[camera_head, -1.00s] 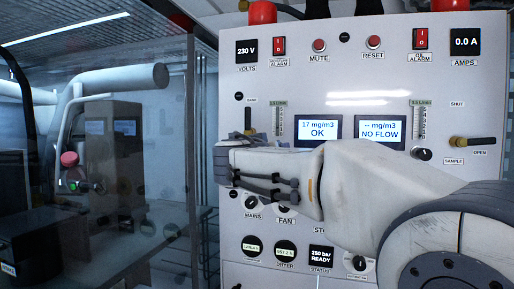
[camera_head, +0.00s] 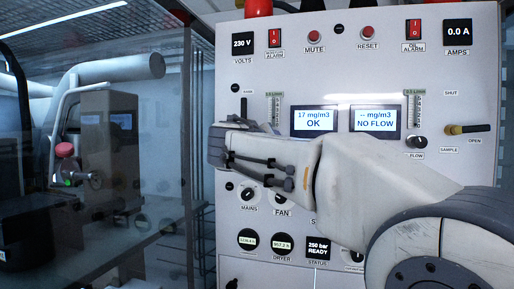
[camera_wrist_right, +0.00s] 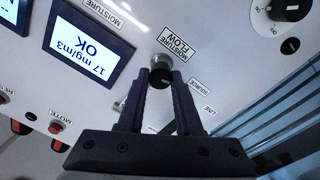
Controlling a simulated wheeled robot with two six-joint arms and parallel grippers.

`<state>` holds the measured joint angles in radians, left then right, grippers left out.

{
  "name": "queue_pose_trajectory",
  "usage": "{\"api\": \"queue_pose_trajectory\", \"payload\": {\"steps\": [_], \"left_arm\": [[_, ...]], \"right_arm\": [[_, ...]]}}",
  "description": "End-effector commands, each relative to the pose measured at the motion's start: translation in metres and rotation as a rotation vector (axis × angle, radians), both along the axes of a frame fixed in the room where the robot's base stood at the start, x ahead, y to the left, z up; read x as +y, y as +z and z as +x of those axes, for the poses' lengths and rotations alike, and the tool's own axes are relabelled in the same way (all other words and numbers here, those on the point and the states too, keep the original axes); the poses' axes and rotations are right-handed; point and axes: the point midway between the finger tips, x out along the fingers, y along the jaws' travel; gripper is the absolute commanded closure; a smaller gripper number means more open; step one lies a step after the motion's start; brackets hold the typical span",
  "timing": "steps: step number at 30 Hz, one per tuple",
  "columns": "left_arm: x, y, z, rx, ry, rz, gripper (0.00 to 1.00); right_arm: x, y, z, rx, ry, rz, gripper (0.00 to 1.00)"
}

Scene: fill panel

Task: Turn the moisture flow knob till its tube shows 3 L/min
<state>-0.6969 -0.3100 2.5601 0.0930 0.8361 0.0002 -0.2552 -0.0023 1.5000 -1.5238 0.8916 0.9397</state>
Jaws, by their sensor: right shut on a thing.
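The moisture flow knob (camera_wrist_right: 161,76) is a small dark knob on a silver collar beside its MOISTURE FLOW label in the right wrist view. My right gripper (camera_wrist_right: 160,85) is shut on it, one finger on each side. In the head view my right wrist and gripper (camera_head: 217,145) lie across the panel and hide the knob. The moisture tube (camera_head: 274,108) stands just above them, its upper part showing; its float and reading are too small to tell. The moisture display (camera_head: 314,122) reads 17 mg/m3 OK. My left gripper is not in view.
A second display (camera_head: 375,119) reads NO FLOW, with another tube (camera_head: 413,111) and flow knob (camera_head: 416,142) beside it. A brass sample lever (camera_head: 465,129) is at the right. The mains (camera_head: 248,195) and fan knobs sit below my wrist. Machinery stands at the left.

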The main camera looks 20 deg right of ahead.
Motion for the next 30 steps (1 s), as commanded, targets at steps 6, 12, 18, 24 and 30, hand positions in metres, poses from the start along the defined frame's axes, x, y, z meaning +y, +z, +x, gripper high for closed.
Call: {"api": "queue_pose_trajectory", "payload": {"steps": [6,12,18,24,30], "left_arm": [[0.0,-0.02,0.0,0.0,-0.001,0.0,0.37],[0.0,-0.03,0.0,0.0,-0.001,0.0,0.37],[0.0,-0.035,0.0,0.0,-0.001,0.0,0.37],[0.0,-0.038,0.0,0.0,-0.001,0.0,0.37],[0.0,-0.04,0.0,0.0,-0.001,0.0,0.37]], "right_arm": [[0.001,-0.003,0.002,0.112,0.006,-0.171,1.0],[0.0,-0.002,0.002,0.219,0.005,-0.331,1.0],[-0.001,-0.001,0.001,0.318,0.003,-0.479,1.0],[-0.001,0.0,0.001,0.401,0.0,-0.602,1.0],[-0.002,0.001,0.001,0.457,-0.002,-0.686,1.0]]}}
